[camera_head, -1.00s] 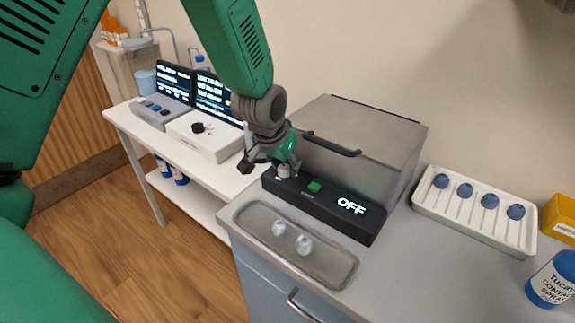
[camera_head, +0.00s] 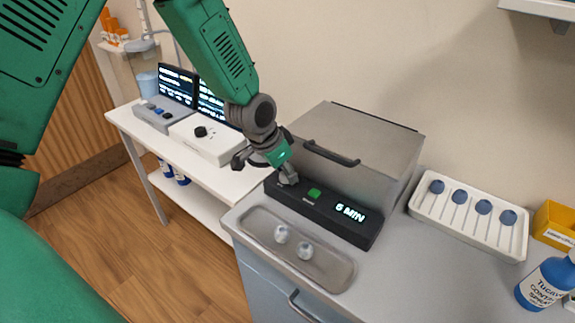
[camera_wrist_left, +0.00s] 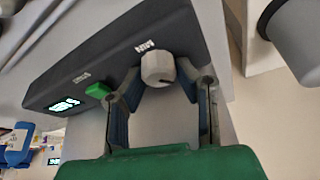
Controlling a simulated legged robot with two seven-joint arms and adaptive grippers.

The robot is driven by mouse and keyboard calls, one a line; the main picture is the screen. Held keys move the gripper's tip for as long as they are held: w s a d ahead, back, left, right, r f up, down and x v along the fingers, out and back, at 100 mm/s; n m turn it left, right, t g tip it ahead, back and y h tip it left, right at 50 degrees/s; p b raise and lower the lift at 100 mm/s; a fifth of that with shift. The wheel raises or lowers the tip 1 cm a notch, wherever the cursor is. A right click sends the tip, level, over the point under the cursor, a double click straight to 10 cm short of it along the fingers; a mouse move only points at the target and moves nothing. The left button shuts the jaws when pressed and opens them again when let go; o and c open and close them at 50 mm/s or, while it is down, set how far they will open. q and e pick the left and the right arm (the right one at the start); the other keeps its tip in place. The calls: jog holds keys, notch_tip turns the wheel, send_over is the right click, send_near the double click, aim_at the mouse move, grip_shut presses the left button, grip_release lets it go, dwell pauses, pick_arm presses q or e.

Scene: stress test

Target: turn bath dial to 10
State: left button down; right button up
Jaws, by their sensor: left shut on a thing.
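The bath (camera_head: 365,145) is a grey metal box with a black front panel (camera_head: 330,218) on the counter. Its lit display (camera_head: 351,213) reads what looks like "6 MIN", and a green button (camera_head: 314,194) sits left of it. The dial is a pale round knob (camera_wrist_left: 157,68) at the panel's left end, seen clearly in the left wrist view. My left gripper (camera_head: 287,176) is shut on the dial, with one finger on each side of it in the left wrist view (camera_wrist_left: 160,88). In the head view the gripper mostly hides the dial. My right gripper is not in view.
A metal tray (camera_head: 325,270) with two clear round items lies in front of the bath. A white rack (camera_head: 425,208) with several blue-ended sticks, a blue bottle (camera_head: 548,283) and a yellow box (camera_head: 556,222) are at right. A white device (camera_head: 215,146) stands on the left table.

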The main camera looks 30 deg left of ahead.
pick_arm(q)
jog(key=m+g+h+p, duration=0.1)
jog(key=m+p, duration=0.1)
jog(key=m, duration=0.1)
jog(key=shift+a+m, duration=0.1)
jog(key=shift+m, duration=0.3)
jog(key=shift+m+h+p, duration=0.3)
jog(key=shift+m+p, duration=0.25)
jog(key=shift+m, duration=0.35)
jog(key=m+g, duration=0.1)
jog(key=m, duration=0.1)
jog(key=shift+f+m+h, duration=0.1)
jog(key=shift+m+h, duration=0.2)
jog(key=shift+m+g, duration=0.6)
jog(key=shift+m, duration=0.8)
jog(key=c, duration=1.2)
grip_release()
